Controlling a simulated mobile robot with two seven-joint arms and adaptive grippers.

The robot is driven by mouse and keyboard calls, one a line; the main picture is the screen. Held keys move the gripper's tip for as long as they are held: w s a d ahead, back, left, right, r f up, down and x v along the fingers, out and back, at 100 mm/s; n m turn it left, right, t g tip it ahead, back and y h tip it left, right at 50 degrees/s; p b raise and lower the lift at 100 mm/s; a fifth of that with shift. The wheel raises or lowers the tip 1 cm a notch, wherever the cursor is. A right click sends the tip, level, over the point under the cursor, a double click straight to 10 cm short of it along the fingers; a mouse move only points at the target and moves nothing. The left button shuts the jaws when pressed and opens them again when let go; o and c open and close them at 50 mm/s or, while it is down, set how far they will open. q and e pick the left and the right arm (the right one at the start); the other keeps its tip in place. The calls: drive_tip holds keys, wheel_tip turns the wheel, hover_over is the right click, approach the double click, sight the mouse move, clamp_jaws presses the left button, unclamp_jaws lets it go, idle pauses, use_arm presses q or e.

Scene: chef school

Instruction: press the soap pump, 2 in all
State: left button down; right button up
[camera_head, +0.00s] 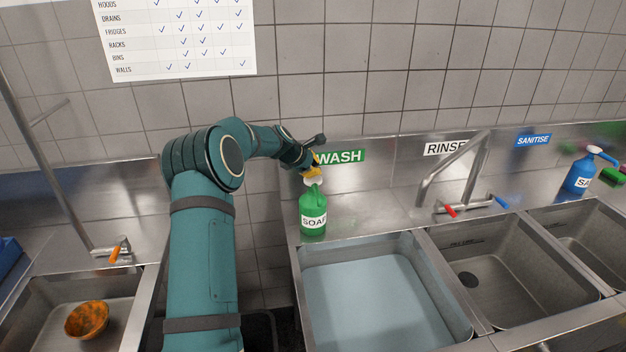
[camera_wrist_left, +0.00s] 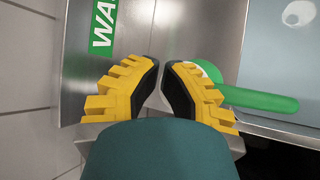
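The green soap bottle (camera_head: 313,220) stands upright on the steel ledge behind the wash basin, its label facing me. Its white pump top (camera_head: 314,182) is partly hidden by my left gripper (camera_head: 313,172). The yellow fingers are right at the pump top; I cannot tell whether they touch it or whether it is pressed down. In the left wrist view, the fingertips of my left gripper (camera_wrist_left: 162,64) are nearly together with nothing seen between them. A green part of the soap bottle (camera_wrist_left: 262,100) shows beside and behind the right-hand finger. My right gripper is not in view.
The wash basin (camera_head: 300,262) with bluish water lies in front of the bottle. A rinse tap (camera_head: 455,175) and empty sink (camera_head: 505,290) are to the right. A blue spray bottle (camera_head: 579,177) stands far right. An orange-brown bowl (camera_head: 86,319) sits in the left sink.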

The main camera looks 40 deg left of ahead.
use_arm(q)
drive_tip(key=shift+s+f+b, duration=0.1)
drive_tip(key=shift+f+b, duration=0.6)
drive_tip(key=shift+f, duration=0.35)
idle(1.1)
drive_tip(key=shift+r, duration=0.15)
drive_tip(key=shift+r+p, duration=1.15)
drive_tip(key=shift+r, duration=0.15)
wheel_tip(320, 180, up, 2)
drive_tip(key=shift+r+p, duration=0.25)
drive_tip(key=shift+p, duration=0.8)
drive_tip(key=shift+r+p, duration=0.6)
drive_tip(key=shift+r, duration=0.7)
